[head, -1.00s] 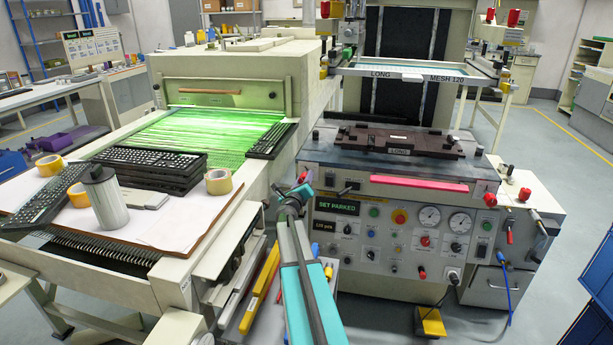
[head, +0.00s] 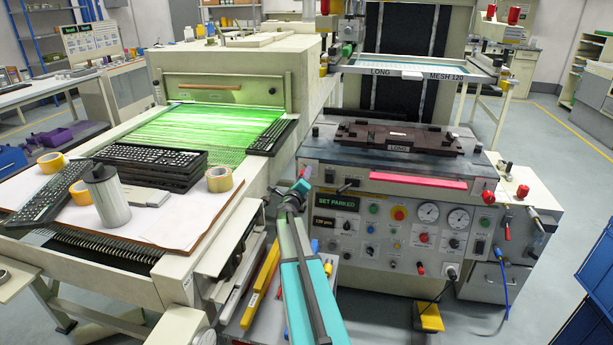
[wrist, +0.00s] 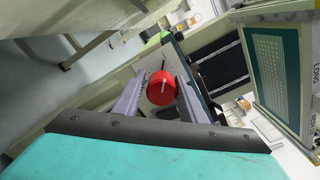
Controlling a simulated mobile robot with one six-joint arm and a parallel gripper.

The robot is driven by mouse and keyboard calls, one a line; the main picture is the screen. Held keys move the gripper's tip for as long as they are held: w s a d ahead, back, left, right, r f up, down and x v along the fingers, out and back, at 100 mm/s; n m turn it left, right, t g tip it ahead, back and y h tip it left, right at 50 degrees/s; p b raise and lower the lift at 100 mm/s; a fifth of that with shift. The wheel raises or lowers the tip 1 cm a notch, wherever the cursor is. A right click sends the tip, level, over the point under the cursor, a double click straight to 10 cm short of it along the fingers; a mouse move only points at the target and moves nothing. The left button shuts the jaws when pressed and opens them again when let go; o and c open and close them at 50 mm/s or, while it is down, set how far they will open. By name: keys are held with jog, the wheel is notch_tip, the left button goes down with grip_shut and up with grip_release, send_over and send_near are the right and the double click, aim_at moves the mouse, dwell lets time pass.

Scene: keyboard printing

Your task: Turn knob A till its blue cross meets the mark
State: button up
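My gripper (wrist: 161,80) shows in the wrist view with its two purple-grey fingers apart. A round red knob (wrist: 161,89) with a pale line on it lies between them, near the fingertips. I cannot tell whether the fingers touch it. In the head view my gripper (head: 302,186) is at the left front corner of the printing machine (head: 400,195), and a small red part (head: 307,172) shows at its tip. I cannot read a letter A, a blue cross or a mark in either view.
The machine's front panel (head: 380,237) has gauges, buttons and a lit "SET PARKED" display (head: 338,201). A pink bar (head: 418,181) runs along its top edge. To the left stands a dryer conveyor (head: 175,205) with keyboards (head: 155,165), tape rolls and a can (head: 107,196).

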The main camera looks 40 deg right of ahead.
jog(key=shift+o, duration=1.3)
jog(key=shift+a, duration=0.1)
jog(key=shift+s, duration=0.15)
jog(key=shift+s+a, duration=0.1)
jog(key=b+v, duration=0.1)
jog(key=v, duration=1.2)
jog(key=shift+a, duration=0.15)
jog(key=shift+r, duration=0.1)
